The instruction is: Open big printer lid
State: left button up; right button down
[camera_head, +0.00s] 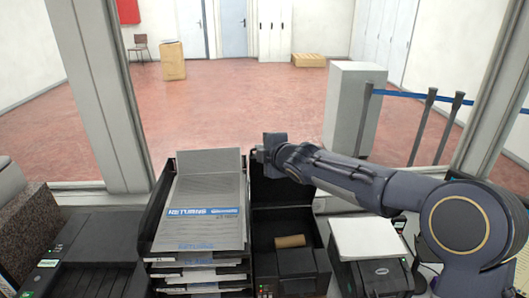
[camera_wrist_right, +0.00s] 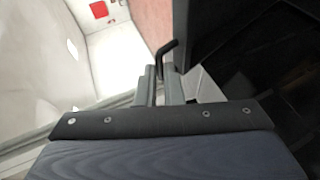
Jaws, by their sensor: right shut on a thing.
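The big printer (camera_head: 290,270) is a black box in the lower middle of the head view. Its lid (camera_head: 280,192) stands raised at the back, and the inside with a brown roll (camera_head: 290,241) is exposed. My right gripper (camera_head: 262,153) is at the top of the lid, its arm reaching in from the right. In the right wrist view my right gripper (camera_wrist_right: 160,82) is shut on a thin black bent handle (camera_wrist_right: 168,54) beside the dark lid panel (camera_wrist_right: 212,22). My left gripper is in neither view.
A black tray stack (camera_head: 160,215) with grey mailer bags (camera_head: 203,200) stands close left of the printer. A smaller printer with a white top (camera_head: 366,240) stands to the right, under my right arm. A window frame post (camera_head: 100,100) rises behind the counter on the left.

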jog(key=shift+r, duration=0.6)
jog(key=c, duration=1.6)
grip_release()
jog(key=shift+s, duration=0.15)
jog(key=shift+o, duration=0.2)
jog(key=shift+f, duration=0.1)
jog(key=shift+f, duration=0.1)
jog(key=b+v, duration=0.1)
jog(key=v, duration=0.7)
